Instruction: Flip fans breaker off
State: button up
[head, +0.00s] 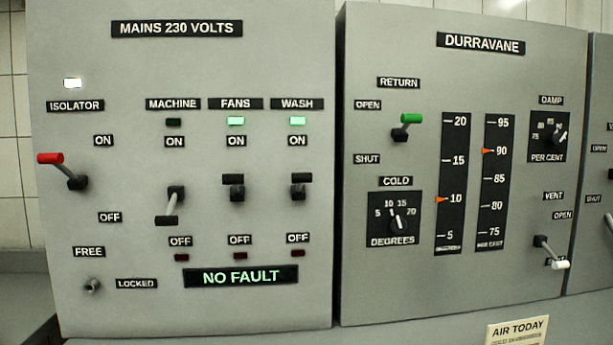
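The fans breaker (234,181) is a black lever on the grey mains panel (300,45), under the FANS label (236,104). Its handle is tipped up, toward ON. The green lamp (236,121) above it is lit, and the small red lamp (239,256) below its OFF label is dark. My gripper is not in this view, so nothing is seen touching the breaker.
The machine breaker (168,220) beside it on the left is tipped down; the wash breaker (301,178) on the right is up. A red-handled isolator (50,158) sticks out at far left. The Durravane panel (440,300) stands to the right.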

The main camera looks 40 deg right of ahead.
aim_at(235, 184)
jog(key=z, duration=0.65)
jog(key=i+l+z, duration=0.15)
jog(key=l+z, duration=0.1)
jog(key=l, duration=0.25)
jog(key=i, duration=0.05)
